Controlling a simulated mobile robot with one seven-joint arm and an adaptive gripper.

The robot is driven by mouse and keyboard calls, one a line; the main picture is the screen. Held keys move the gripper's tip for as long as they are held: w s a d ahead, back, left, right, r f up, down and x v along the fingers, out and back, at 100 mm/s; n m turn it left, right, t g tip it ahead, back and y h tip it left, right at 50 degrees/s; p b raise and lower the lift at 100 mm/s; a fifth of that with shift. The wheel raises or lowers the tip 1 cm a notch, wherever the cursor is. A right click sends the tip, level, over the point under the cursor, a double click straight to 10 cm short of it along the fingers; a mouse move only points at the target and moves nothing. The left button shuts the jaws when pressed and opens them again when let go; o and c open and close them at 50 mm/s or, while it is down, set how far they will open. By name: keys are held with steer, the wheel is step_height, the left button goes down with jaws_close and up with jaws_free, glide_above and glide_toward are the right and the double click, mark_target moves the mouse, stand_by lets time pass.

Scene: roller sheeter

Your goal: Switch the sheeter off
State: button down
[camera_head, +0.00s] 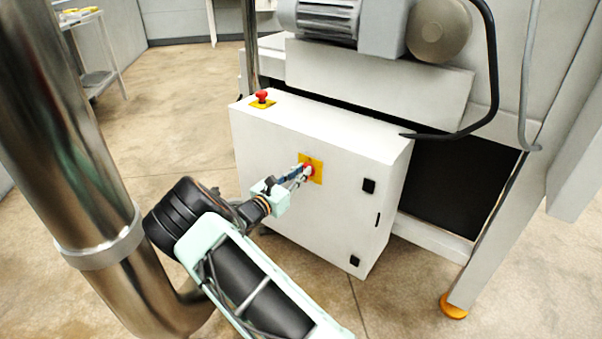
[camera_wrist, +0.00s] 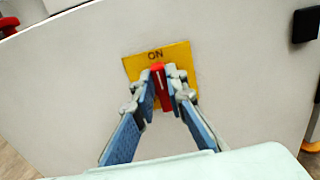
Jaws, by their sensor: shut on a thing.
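The sheeter's white control box (camera_head: 270,141) has a red rotary switch (camera_head: 309,170) on a yellow plate (camera_head: 317,165) on its front. In the wrist view the red switch handle (camera_wrist: 159,88) stands upright, in line with the word ON on the yellow plate (camera_wrist: 181,56). My gripper (camera_head: 303,173) is at the switch; in the wrist view its two fingers (camera_wrist: 161,84) are closed on either side of the red handle. The lower part of the plate is partly hidden by the fingers.
A red mushroom button (camera_head: 262,96) sits on top of the box. Black latches (camera_head: 368,186) are on its front. A motor (camera_head: 328,18) and black cable (camera_head: 492,70) are above. A steel pipe (camera_head: 75,130) stands at left. Floor to the left is open.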

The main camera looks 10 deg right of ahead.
steer(key=shift+n+p, duration=0.4)
steer(key=n+p, duration=0.1)
steer(key=n, duration=0.4)
steer(key=f+n+p, duration=0.1)
steer(key=n, duration=0.5)
steer(key=w+a+n+p, duration=0.1)
steer(key=n+p, duration=0.1)
steer(key=n, duration=0.3)
steer(key=shift+f+n, duration=0.35)
steer(key=shift+n, duration=0.35)
steer(key=c, duration=1.9)
jaws_free()
steer(key=shift+c, duration=0.2)
steer(key=shift+a, duration=0.15)
steer(key=v, duration=1.2)
